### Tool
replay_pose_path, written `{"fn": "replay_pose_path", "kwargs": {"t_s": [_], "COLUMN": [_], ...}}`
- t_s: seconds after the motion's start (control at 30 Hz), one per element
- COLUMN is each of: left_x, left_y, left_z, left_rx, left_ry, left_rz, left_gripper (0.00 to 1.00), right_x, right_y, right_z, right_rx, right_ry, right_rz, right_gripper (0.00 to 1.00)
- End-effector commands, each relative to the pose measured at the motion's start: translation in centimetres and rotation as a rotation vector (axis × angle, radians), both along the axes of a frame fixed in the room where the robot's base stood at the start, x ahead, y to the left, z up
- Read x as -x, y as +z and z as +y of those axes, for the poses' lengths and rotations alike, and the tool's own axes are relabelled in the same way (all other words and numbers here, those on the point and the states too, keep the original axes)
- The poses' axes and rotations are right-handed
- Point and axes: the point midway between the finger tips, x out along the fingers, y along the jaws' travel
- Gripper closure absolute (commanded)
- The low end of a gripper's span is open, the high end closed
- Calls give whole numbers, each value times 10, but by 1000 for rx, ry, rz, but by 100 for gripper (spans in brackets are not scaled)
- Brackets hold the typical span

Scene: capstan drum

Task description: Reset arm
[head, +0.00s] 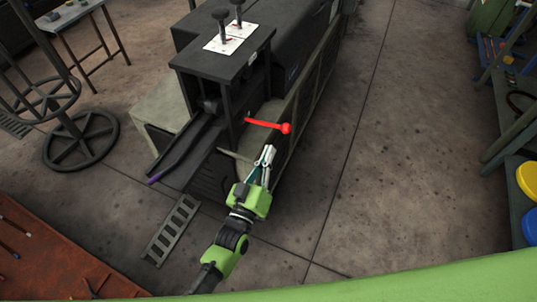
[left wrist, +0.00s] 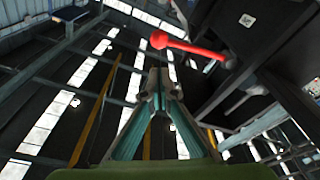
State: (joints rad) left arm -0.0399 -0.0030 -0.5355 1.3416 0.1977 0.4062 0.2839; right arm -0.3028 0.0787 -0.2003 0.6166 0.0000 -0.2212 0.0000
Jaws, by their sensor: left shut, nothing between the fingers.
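My left gripper (head: 267,156) is shut and empty, reaching up toward the dark machine. In the left wrist view its closed fingers (left wrist: 158,80) point upward. A red lever with a round knob (head: 286,128) sticks out to the right from the machine, just beyond and slightly right of the fingertips. The lever also shows in the left wrist view (left wrist: 185,45), above the fingertips, and a gap appears between them. The dark machine (head: 232,62) has a box-like top with a white label plate (head: 230,40) and two black knobs. My right gripper is not in view.
A dark chute (head: 185,143) with a purple tip juts out left of the machine. A wheel on a stand (head: 80,138) and a small table (head: 70,14) are at left, an orange-brown bench (head: 50,250) at lower left. Open floor (head: 400,150) lies to the right, before shelves.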

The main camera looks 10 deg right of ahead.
Motion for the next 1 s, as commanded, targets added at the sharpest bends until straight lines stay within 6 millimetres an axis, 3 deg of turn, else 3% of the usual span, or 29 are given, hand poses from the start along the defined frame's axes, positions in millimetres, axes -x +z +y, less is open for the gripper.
{"fn": "replay_pose_path", "kwargs": {"t_s": [0.13,0.27,0.37,0.47,0.67,0.8,0.87,1.0], "left_x": [0,0,2,8,52,104,131,204], "left_y": [1,0,-14,-55,-186,-272,-306,-372], "left_z": [0,0,4,14,59,100,118,162], "left_rx": [0,0,-24,-89,-305,-452,-513,-641], "left_ry": [0,1,4,12,25,19,12,-13], "left_rz": [-1,0,24,96,345,531,611,800], "left_gripper": [100,100,100,100,100,100,100,100], "right_x": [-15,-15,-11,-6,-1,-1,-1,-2], "right_y": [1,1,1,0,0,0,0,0], "right_z": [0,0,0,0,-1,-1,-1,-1], "right_rx": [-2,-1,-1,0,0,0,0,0], "right_ry": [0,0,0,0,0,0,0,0], "right_rz": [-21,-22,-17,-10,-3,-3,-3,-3], "right_gripper": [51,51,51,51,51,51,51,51]}}
